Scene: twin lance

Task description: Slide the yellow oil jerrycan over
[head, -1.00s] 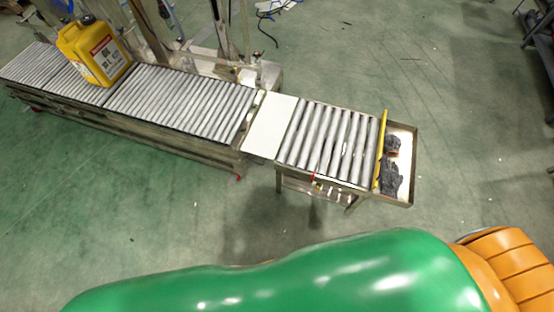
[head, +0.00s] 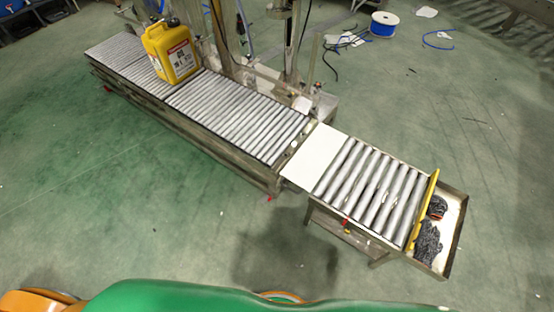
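The yellow oil jerrycan (head: 172,52) stands upright on the long roller conveyor (head: 228,110), toward its far left part. It has a white and red label on its front and a dark cap on top. Neither of my grippers is in view. Only green and orange parts of my own body show along the bottom edge. Nothing of mine touches the jerrycan.
A white plate (head: 314,158) bridges the long conveyor and a short roller section (head: 372,186). A yellow bar (head: 423,210) closes its right end, with a tray (head: 452,236) holding dark gloves (head: 428,243) beyond. Machine posts stand behind the conveyor. Green floor in front is clear.

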